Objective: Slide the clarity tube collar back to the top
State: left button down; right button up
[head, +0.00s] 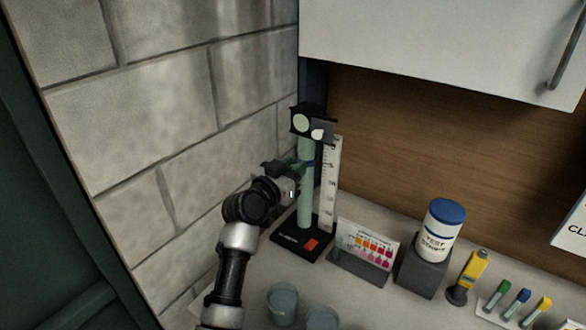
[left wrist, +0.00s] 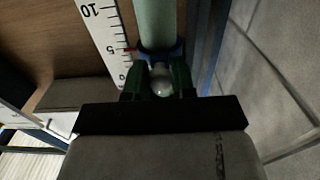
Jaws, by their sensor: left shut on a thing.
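The clarity tube (head: 305,200) is a pale green upright tube on a black base (head: 290,240), with a black head on top. A white numbered scale (head: 329,185) stands just right of it. My left gripper (head: 288,172) is at the collar from the left. In the left wrist view, the green fingers of my left gripper (left wrist: 159,82) are shut on a part of the blue collar (left wrist: 160,52), with a small red pointer by the scale (left wrist: 104,38). My right gripper is not in view.
A colour chart (head: 366,246), a test strips bottle (head: 441,230) on a grey block, a yellow tool (head: 470,275) and small vials stand to the right. Two cups (head: 283,303) are in front. A block wall (head: 150,120) is close on the left. A white cabinet (head: 440,40) hangs above.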

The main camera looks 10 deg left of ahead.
pick_arm(q)
notch_tip(320, 180, up, 6)
jog(key=p, duration=0.3)
jog(key=shift+f+p, duration=0.15)
jog(key=shift+p, duration=0.2)
jog(key=c, duration=1)
grip_release()
jog(key=shift+o, duration=0.2)
jog(key=shift+f, duration=0.1)
jog(key=shift+s+a+f, duration=0.1)
jog(key=shift+s+a, duration=0.1)
jog(key=shift+s, duration=0.2)
jog(key=b, duration=0.3)
send_near(302, 142)
jog(key=shift+v, duration=2.15)
